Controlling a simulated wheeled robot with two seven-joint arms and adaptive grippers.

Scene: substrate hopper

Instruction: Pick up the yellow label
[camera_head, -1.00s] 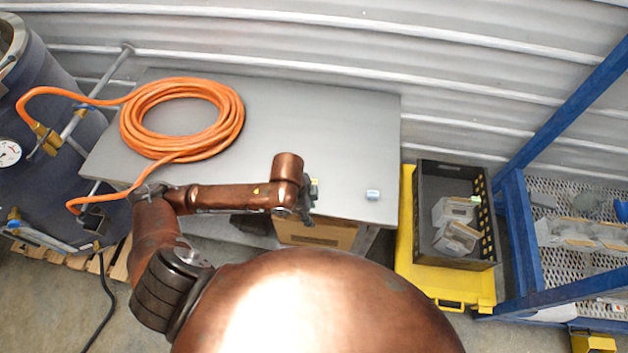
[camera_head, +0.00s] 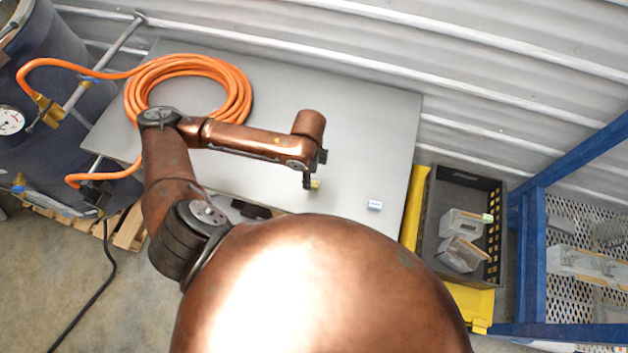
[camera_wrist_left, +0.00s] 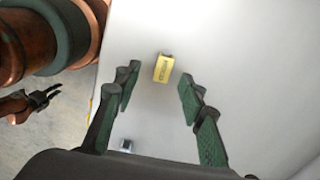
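The yellow label (camera_head: 315,184) is a small yellow block on the grey table (camera_head: 365,130), right beside my left gripper (camera_head: 308,181) in the head view. In the left wrist view the yellow label (camera_wrist_left: 163,68) lies just beyond the fingertips, roughly midway between them, with dark marks on its face. My left gripper (camera_wrist_left: 160,85) is open and empty, its green-padded fingers wide apart and not touching the label. My right gripper (camera_wrist_left: 45,98) shows small at the left of the wrist view, over the floor, its fingers apart. It is not in the head view.
A small white-blue block (camera_head: 375,205) lies on the table to the right of the label. An orange hose coil (camera_head: 240,105) lies on the table's left part. A black crate (camera_head: 435,195) with clear containers stands right of the table, near a blue rack (camera_head: 533,230).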

